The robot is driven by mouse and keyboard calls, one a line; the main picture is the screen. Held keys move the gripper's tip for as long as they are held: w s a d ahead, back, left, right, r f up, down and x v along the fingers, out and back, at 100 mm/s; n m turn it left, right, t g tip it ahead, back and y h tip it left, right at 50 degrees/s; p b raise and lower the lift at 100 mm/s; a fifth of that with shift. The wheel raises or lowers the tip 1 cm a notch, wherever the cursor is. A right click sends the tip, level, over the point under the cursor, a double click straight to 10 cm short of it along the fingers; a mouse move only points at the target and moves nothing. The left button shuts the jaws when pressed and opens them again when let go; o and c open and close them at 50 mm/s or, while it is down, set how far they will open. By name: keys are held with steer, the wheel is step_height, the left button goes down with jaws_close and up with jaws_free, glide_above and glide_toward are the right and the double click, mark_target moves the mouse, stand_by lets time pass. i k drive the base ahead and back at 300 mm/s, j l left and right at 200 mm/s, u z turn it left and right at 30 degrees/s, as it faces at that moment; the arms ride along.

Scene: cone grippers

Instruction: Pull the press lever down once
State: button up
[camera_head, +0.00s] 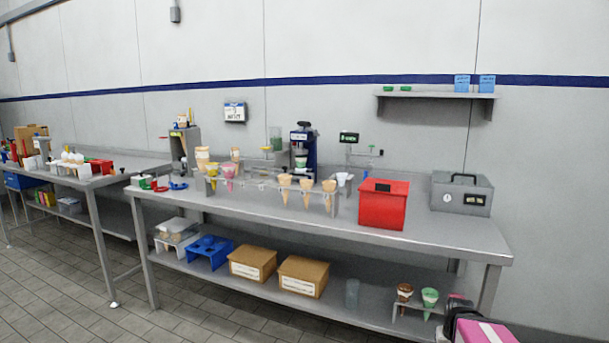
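A dark blue upright machine (303,152) with a black top stands at the back of the long steel table and looks like the press. A pale green item sits in its middle opening. Its lever is too small to make out clearly. Part of my arm (487,332), pink and black, shows at the bottom right corner, low in front of the table and far from the machine. I cannot make out the fingertips or whether they hold anything.
A rack of cones (306,188) stands in front of the machine. A red box (383,204) and a grey case (461,193) stand to the right. The lower shelf holds cardboard boxes (303,276) and a small cone stand (412,308). The steel table (440,236) has bare room at its front right.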

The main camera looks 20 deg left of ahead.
mark_target(304, 124)
steer(key=i+l+u, duration=0.1)
steer(key=l+u, duration=0.65)
steer(key=u, duration=0.15)
steer(key=l+u, duration=0.45)
steer(key=k+j+z, duration=0.15)
steer(key=j, duration=0.25)
steer(key=i, duration=0.1)
